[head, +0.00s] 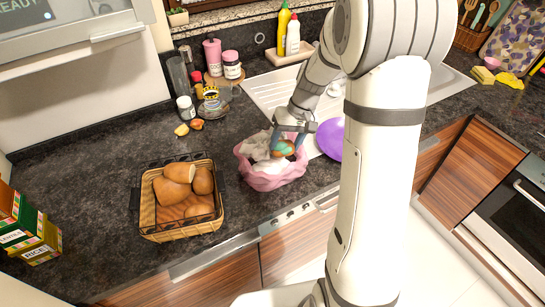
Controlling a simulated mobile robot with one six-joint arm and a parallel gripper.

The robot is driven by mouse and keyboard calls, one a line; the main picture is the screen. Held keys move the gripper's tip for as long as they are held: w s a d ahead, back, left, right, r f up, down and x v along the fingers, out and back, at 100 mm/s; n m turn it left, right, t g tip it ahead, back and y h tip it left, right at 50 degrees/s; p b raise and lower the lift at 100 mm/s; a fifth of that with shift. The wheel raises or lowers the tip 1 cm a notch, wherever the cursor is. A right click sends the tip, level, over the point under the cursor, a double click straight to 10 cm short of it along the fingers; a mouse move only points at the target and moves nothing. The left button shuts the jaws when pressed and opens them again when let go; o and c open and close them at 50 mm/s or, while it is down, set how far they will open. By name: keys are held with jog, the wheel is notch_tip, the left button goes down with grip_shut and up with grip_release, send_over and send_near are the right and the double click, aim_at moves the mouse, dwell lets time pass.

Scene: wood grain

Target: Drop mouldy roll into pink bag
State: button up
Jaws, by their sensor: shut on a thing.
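The pink bag (268,181) stands open on the dark counter near the front edge, with pale crumpled contents inside. My gripper (286,147) is over the bag's opening, pointing down. It is shut on the mouldy roll (284,149), a brown roll with a greenish patch, held at or just above the rim on the bag's right side. I cannot tell whether the roll touches the contents. A wire-rimmed basket (180,231) to the left holds several brown rolls and bread pieces (175,194).
A purple plate (331,138) lies right of the bag, partly behind my arm. Jars and bottles (213,57) stand at the back, with small food pieces (182,130) in front. Boxes (30,230) are at far left.

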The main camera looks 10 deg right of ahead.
jog(key=o, duration=1)
jog(key=shift+o, duration=0.2)
jog(key=b+v, duration=0.1)
jog(key=v, duration=0.6)
jog(key=shift+d+r, duration=0.1)
jog(key=shift+r, duration=0.3)
jog(key=shift+s+r, duration=0.1)
jog(key=s+a+r+t+h, duration=0.1)
jog(key=s+r, duration=0.1)
jog(key=s, duration=0.9)
jog(key=s+a+r+t+h, duration=0.1)
jog(key=s+r+t+h, duration=0.1)
jog(key=s, duration=0.8)
jog(key=shift+s+a+r+m+t, duration=0.2)
jog(key=shift+s+a+m+t, duration=0.1)
jog(key=shift+s, duration=0.1)
